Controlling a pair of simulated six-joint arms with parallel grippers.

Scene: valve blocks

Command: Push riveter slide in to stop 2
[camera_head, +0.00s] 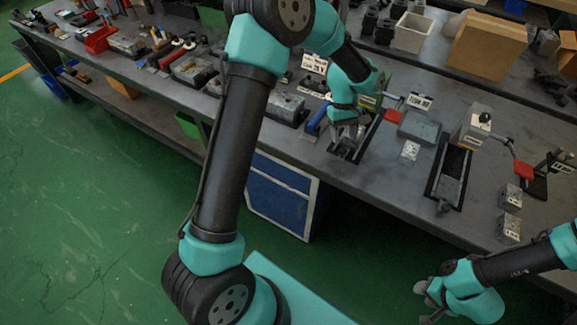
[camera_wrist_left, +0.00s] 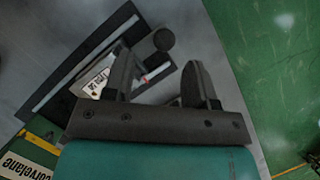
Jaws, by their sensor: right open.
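My left gripper (camera_head: 347,147) is over a dark slide device near the front edge of the bench. In the left wrist view the left gripper (camera_wrist_left: 160,75) has its fingers apart. A round dark knob (camera_wrist_left: 163,40) shows just beyond the gap between the fingertips; contact cannot be told. A slide piece with a white label (camera_wrist_left: 97,80) lies partly behind one finger, on a black base plate (camera_wrist_left: 85,60). The label is too small to read, and the stop marks cannot be made out. My right gripper (camera_head: 432,298) is open and empty, low at the right, away from the bench.
A second rail device (camera_head: 450,178) stands to the right, with a grey block (camera_head: 472,128) at its far end. A grey block (camera_head: 419,127) and a red part (camera_head: 393,115) are close right of my left gripper. Small cubes (camera_head: 509,196) sit near the front edge.

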